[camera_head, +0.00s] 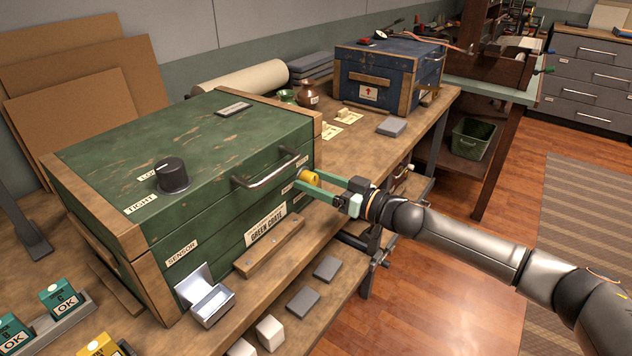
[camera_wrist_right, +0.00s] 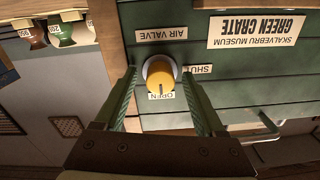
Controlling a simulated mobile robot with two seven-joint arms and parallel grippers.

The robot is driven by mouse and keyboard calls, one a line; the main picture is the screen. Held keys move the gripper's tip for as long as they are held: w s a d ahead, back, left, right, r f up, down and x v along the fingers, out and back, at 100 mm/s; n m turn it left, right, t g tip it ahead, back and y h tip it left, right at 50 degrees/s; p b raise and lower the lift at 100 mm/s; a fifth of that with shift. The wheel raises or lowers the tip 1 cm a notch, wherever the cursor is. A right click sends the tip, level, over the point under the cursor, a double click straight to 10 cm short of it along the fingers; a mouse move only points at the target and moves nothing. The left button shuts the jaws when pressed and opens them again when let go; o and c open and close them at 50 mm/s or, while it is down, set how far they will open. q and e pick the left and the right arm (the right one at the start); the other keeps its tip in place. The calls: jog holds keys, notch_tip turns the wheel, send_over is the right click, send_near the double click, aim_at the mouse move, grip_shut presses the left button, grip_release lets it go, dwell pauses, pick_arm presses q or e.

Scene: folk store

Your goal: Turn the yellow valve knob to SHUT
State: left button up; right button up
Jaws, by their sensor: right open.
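The yellow valve knob (camera_head: 309,177) sits on the front face of the green crate (camera_head: 160,222), near its right end. In the right wrist view, which is upside down, the knob (camera_wrist_right: 158,78) has a dark pointer line aimed at the OPEN label (camera_wrist_right: 161,96). The SHUT label (camera_wrist_right: 201,69) is to the right of the knob there, and the AIR VALVE label (camera_wrist_right: 162,33) is above it. My right gripper (camera_wrist_right: 159,80) is open, its fingers on either side of the knob with visible gaps. It also shows in the head view (camera_head: 318,182). My left gripper is out of view.
A metal handle (camera_head: 268,170) sticks out of the crate front, left of the knob. A black dial (camera_head: 172,174) is on the crate's top. A blue crate (camera_head: 385,72) stands behind.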

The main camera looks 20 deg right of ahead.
grip_shut()
dwell(0.5)
